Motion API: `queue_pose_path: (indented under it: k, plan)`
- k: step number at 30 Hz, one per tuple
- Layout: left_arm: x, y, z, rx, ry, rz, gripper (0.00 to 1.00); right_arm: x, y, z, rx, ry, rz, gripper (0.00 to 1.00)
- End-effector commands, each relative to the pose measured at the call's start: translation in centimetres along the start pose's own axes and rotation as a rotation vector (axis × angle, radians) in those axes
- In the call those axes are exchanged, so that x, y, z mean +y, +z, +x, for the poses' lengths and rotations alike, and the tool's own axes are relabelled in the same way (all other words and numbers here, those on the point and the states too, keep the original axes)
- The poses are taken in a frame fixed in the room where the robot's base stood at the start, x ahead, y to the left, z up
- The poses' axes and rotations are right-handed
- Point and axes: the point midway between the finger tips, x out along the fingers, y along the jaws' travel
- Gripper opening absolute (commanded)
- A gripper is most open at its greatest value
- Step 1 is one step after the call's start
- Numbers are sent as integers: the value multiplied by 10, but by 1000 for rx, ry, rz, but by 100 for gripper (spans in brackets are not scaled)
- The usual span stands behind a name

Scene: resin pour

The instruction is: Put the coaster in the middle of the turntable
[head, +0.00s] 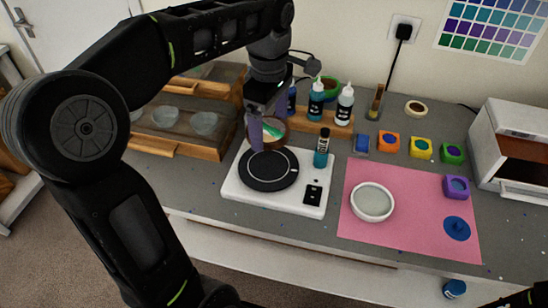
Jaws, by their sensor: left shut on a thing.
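My left gripper (262,132) is over the back of the turntable, shut on a round brown piece with a green and white patch, which looks like the coaster (275,129). The gripper hides part of it. It is held tilted, behind the middle of the turntable; its exact height is hard to tell. The turntable is a black disc (268,175) on a white base with a small dark control panel (313,194). The disc's front and middle are bare. My right gripper is not in view; only a dark bit of my arm shows at the lower right corner.
A teal bottle (321,150) stands at the base's back right corner. More bottles (344,106) stand on a wooden rack behind. A pink mat (410,230) with a white round dish (372,203) lies right. Wooden trays with glass bowls (204,124) stand left.

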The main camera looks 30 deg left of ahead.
Motion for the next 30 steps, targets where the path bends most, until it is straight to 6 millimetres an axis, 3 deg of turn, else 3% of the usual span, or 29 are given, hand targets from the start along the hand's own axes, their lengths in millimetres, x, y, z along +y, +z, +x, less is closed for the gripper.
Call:
queue_pose_path:
  k: [7, 12, 16, 30]
  plan:
    - [0, 0, 10, 0, 0, 0, 44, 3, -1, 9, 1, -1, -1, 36]
    - [0, 0, 37, 0, -1, 0, 44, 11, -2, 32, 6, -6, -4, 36]
    - [-1, 0, 57, 0, -2, 0, 44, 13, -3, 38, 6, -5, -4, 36]
    - [0, 0, 67, 0, -1, 0, 44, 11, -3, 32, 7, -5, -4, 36]
